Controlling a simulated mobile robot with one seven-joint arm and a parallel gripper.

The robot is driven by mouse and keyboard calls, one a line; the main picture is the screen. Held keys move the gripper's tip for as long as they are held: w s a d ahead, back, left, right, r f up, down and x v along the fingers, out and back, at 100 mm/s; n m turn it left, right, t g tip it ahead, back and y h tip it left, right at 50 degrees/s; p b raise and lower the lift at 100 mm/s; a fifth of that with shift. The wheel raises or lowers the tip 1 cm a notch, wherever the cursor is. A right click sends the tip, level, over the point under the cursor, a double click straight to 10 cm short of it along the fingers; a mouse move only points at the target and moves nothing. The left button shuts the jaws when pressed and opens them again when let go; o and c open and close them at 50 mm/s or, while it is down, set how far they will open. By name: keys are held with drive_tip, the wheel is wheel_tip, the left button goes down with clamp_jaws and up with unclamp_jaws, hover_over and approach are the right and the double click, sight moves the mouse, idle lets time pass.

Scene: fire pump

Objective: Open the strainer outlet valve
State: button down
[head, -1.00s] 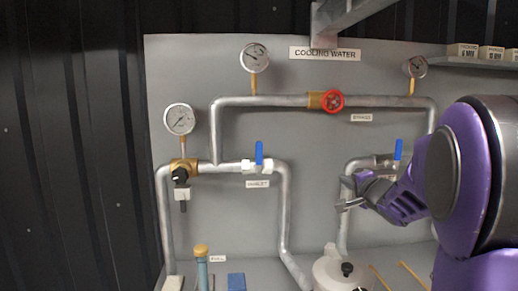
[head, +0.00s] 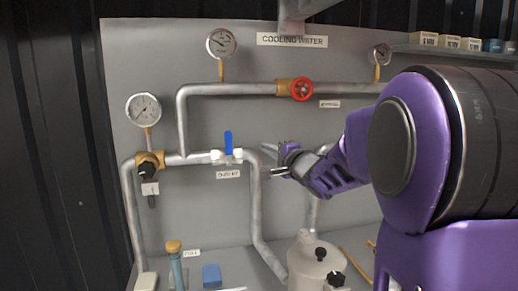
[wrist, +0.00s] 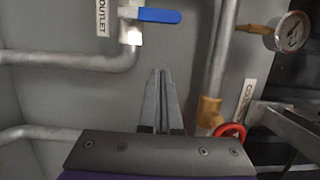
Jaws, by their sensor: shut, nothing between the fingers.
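The outlet valve has a blue lever (head: 228,143) standing upright, across its level pipe, above a white label (head: 228,174). In the wrist view the same lever (wrist: 158,16) is at the top edge, beside the label OUTLET (wrist: 103,15). My gripper (head: 270,160) is to the right of the valve in the head view, apart from the lever. In the wrist view my gripper (wrist: 160,74) has its fingers together and empty, with the lever beyond the tips. The other blue-levered valve is hidden behind my arm.
A red handwheel (head: 301,90) is on the upper pipe, and it also shows in the wrist view (wrist: 230,131). Gauges (head: 221,43) stand above the pipes. A white lidded pot (head: 314,264) and a blue block (head: 211,276) are below. The panel around the lever is clear.

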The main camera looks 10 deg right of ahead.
sight(229, 149)
drive_tip(key=w+a+b, duration=0.1)
drive_tip(key=w+a, duration=0.5)
drive_tip(key=w, duration=0.2)
